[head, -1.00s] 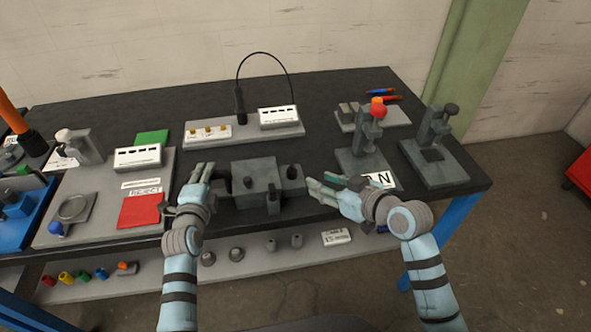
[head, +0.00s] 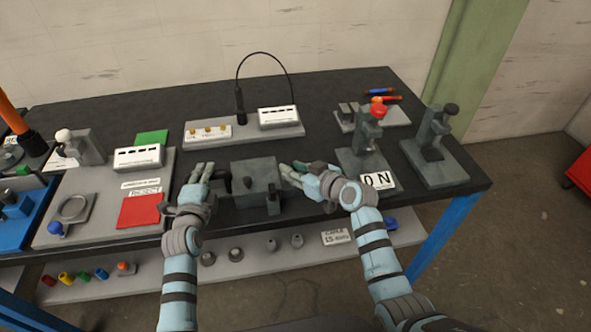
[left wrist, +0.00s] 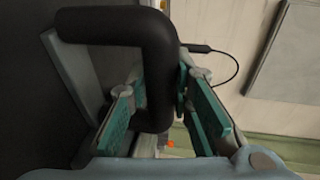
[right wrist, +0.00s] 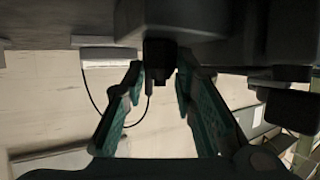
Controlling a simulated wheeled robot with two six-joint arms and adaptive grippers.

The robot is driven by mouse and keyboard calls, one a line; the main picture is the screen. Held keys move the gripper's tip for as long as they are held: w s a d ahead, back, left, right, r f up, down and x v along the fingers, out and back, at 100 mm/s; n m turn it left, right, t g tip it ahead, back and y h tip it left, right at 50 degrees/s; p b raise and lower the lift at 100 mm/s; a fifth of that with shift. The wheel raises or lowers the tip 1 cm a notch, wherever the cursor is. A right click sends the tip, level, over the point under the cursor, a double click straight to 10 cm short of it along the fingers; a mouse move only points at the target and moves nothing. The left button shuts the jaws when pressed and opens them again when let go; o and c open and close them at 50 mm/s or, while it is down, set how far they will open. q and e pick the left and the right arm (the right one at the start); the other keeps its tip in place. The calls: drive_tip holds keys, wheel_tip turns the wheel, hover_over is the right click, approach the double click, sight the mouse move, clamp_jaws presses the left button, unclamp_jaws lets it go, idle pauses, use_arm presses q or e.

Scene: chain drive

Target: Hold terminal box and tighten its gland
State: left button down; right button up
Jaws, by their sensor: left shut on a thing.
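The grey terminal box (head: 255,175) stands on the dark bench in the middle of the head view. My left gripper (head: 201,173) is at its left side, shut on the box's dark bent handle (left wrist: 160,75), which passes between the teal finger pads in the left wrist view. My right gripper (head: 291,171) is at the box's right side with its fingers apart. In the right wrist view a dark ribbed gland (right wrist: 160,58) sticks out from the box (right wrist: 190,18) between the open fingertips. Small gaps seem to show beside it; contact is unclear.
Dark stubs (head: 272,203) stick out of the box's front. A clamp stand with a red knob (head: 378,112) and a "0 N" display (head: 377,180) stands close right of my right gripper. A red REJECT pad (head: 141,211) lies left. A cable plate (head: 215,140) lies behind.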

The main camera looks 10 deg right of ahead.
clamp_jaws()
drive_tip(key=shift+s+a+m+t+h, duration=0.15)
drive_tip(key=shift+m+t+h, duration=0.55)
drive_tip(key=shift+m+h, duration=0.95)
drive_tip(key=o, duration=0.7)
unclamp_jaws()
drive_tip(key=shift+c, duration=0.2)
